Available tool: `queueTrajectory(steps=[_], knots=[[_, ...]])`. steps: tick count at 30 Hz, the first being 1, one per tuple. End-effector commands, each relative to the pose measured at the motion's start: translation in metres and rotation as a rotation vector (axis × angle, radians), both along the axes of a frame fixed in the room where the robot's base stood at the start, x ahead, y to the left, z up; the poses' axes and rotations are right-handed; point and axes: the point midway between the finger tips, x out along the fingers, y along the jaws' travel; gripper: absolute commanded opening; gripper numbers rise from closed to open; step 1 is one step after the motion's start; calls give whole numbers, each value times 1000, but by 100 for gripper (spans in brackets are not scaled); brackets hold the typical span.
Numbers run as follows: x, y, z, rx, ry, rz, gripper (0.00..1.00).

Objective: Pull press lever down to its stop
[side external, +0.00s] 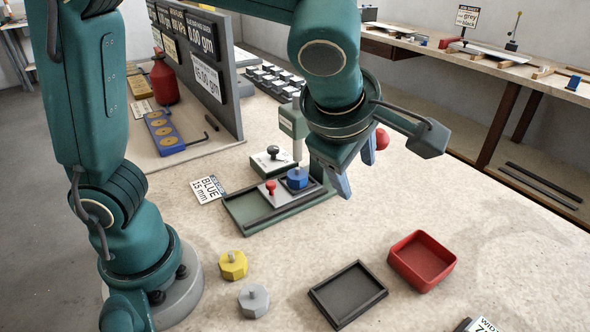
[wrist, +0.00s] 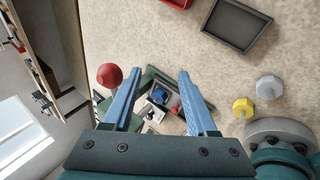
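The press (side external: 293,120) stands on a green base (side external: 245,210), with a blue octagonal piece (side external: 297,178) under its ram. A red ball (side external: 382,138), apparently the lever's knob, shows beside my gripper (side external: 358,178); the lever's rod is hidden. In the wrist view the red ball (wrist: 109,75) is just outside the left blue finger, not between the fingers. My gripper (wrist: 160,74) is open with nothing between its tips. The blue piece (wrist: 159,96) shows farther off, through the gap. I cannot tell whether the left finger touches the ball.
A black tray (side external: 348,294) and a red bin (side external: 422,260) stand at the front. Yellow (side external: 232,265) and grey (side external: 253,300) knobbed pieces lie near my base. A grey sign panel (side external: 232,90) rises behind left. The table right of the press is clear.

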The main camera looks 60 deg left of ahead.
Motion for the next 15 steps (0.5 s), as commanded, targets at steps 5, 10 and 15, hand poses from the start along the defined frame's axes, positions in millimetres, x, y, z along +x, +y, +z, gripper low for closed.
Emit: queueTrajectory(steps=[5,10,15], knots=[[-5,-7,7,-1,-2,-3,58],[-7,-8,8,0,0,1,58],[-7,-8,9,0,0,1,58]])
